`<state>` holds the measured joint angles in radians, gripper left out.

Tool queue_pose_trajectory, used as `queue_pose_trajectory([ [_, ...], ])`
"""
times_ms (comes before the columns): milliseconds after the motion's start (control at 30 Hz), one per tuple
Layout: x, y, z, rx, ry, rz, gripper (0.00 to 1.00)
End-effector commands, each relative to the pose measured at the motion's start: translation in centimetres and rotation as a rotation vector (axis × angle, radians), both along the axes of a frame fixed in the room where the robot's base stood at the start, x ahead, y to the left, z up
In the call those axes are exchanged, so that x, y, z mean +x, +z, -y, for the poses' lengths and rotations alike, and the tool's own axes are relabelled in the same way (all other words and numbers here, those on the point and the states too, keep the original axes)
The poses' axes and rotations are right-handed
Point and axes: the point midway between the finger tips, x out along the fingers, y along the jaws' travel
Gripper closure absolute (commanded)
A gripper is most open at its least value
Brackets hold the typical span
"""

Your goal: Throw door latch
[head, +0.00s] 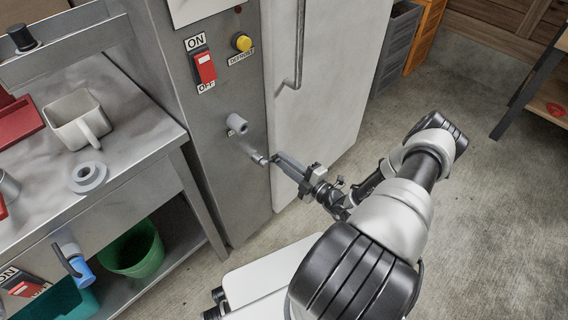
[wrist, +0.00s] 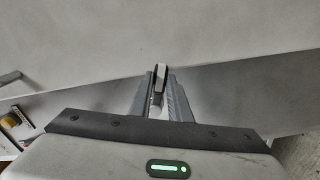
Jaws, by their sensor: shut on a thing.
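The door latch (head: 258,158) is a small metal lever low on the grey cabinet panel, left of the pale door (head: 325,70). My gripper (head: 277,160) reaches it from the right and is shut on it. In the wrist view the latch (wrist: 161,76) shows as a light, dark-edged lever between the two grey fingers of my gripper (wrist: 160,95). The fingers hide part of the lever. The door looks closed, with a vertical bar handle (head: 299,45) near its left edge.
A metal counter (head: 130,130) with a white mug (head: 76,120) stands at left. A green bin (head: 134,252) sits under it. Open floor lies at right.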

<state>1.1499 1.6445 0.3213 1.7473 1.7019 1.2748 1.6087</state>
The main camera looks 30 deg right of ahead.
Motion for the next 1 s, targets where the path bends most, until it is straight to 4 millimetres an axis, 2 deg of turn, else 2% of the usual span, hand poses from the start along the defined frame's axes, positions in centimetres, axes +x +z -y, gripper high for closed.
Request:
queue_pose_trajectory([
  [100,0.0,1.3,0.3,-0.143,-0.001,0.051,1.00],
  [233,0.1,1.9,0.3,-0.265,-0.001,0.095,1.00],
  [600,0.1,2.1,0.3,-0.319,0.000,0.116,1.00],
  [633,0.1,2.1,0.3,-0.319,0.000,0.116,0.81],
  [733,0.1,2.1,0.3,-0.318,0.000,0.115,0.65],
  [1000,0.1,2.0,0.3,-0.316,-0.001,0.114,0.64],
])
